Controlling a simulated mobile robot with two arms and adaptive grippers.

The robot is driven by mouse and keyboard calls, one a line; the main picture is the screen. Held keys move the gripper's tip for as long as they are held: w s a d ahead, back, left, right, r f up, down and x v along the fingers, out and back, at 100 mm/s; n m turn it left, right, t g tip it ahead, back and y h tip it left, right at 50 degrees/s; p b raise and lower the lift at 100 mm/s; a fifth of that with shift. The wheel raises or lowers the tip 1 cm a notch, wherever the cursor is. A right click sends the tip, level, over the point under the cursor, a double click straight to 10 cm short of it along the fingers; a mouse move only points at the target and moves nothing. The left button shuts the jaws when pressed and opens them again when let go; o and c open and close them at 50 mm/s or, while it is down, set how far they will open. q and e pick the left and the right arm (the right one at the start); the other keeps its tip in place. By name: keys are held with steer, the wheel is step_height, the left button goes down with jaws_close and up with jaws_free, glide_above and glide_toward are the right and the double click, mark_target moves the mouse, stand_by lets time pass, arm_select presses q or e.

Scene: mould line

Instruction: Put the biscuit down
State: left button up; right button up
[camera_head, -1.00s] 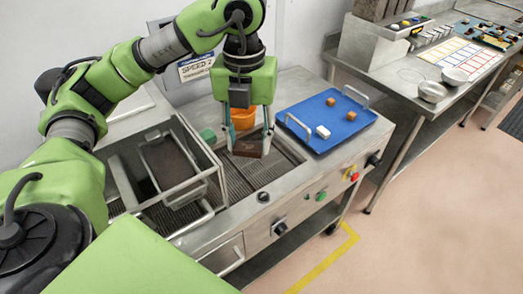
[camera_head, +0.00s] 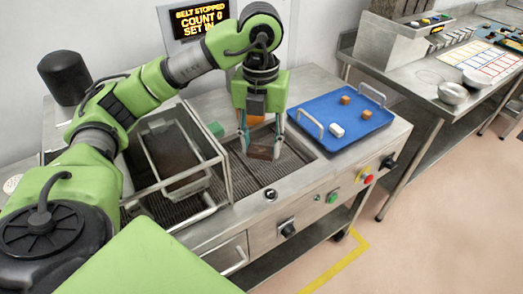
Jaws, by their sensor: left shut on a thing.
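My left gripper (camera_head: 263,136) points down over the grated belt, shut on a dark brown biscuit (camera_head: 261,151). The biscuit hangs between the fingertips, close above the belt (camera_head: 285,168) or touching it; I cannot tell which. My right gripper does not show.
A blue tray (camera_head: 361,131) with raised handles stands right of the gripper, holding two orange cubes and a white block (camera_head: 337,130). A metal-framed enclosure (camera_head: 226,172) with a dark mould (camera_head: 172,150) stands left. Knobs and buttons line the front panel.

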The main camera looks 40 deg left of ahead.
arm_select(q)
steer(key=w+a+f+p, duration=0.1)
steer(key=w+a+f, duration=0.1)
steer(key=w+a+f+p, duration=0.1)
steer(key=w+f, duration=0.2)
steer(key=w+a+f+p, duration=0.1)
steer(key=w+a+f, duration=0.1)
steer(key=w+f, duration=0.1)
steer(key=shift+w+a+f, duration=0.1)
steer(key=shift+w+a, duration=0.1)
steer(key=shift+a, duration=0.1)
step_height(320, 180, down, 2)
steer(key=shift+f+p, duration=0.1)
steer(key=shift+p, duration=0.8)
steer(key=shift+f, duration=0.65)
steer(key=o, duration=0.8)
steer(key=shift+c, duration=0.2)
